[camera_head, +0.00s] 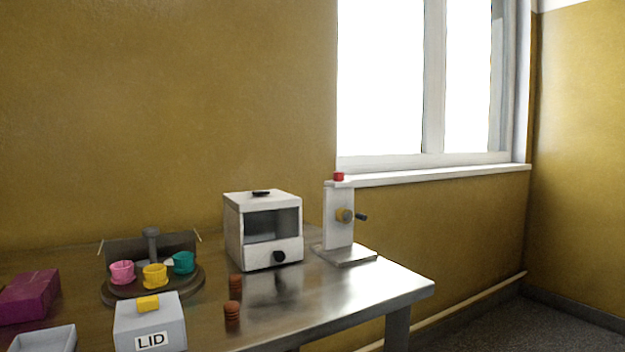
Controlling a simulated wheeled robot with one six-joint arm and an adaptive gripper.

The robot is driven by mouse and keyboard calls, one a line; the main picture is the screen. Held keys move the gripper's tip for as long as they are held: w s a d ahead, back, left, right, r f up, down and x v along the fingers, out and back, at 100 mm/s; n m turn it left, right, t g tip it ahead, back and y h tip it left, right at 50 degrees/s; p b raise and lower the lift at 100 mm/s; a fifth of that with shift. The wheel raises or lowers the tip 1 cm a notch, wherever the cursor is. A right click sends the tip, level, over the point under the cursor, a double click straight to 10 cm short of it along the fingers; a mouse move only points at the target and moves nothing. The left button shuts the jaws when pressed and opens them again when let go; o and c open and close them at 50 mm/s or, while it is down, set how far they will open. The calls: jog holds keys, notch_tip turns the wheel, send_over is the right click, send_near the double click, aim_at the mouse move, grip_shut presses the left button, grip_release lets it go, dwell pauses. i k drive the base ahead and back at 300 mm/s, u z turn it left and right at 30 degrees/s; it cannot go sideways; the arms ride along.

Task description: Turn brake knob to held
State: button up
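No knob in view is labelled as the brake knob, so I cannot tell which one it is. A white upright stand (338,221) at the table's right end has a red cap (338,177) on top. A yellowish round hub (344,215) with a dark handle (361,217) sticks out from its side. A white box (234,232) with a dark front opening stands just left of it, with a black knob (279,256) low on its front. My gripper is not in view.
The metal table (370,290) ends at the right. A round dark tray (191,288) holds pink, yellow and teal cups. A grey box marked LID (165,322), two brown ridged pieces (232,310), a purple box (28,297) and a grey open bin (45,340) stand nearer the front.

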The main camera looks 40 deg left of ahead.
aim_at(338, 176)
jog(key=z, duration=0.3)
jog(key=k, duration=0.2)
jog(key=u, duration=1)
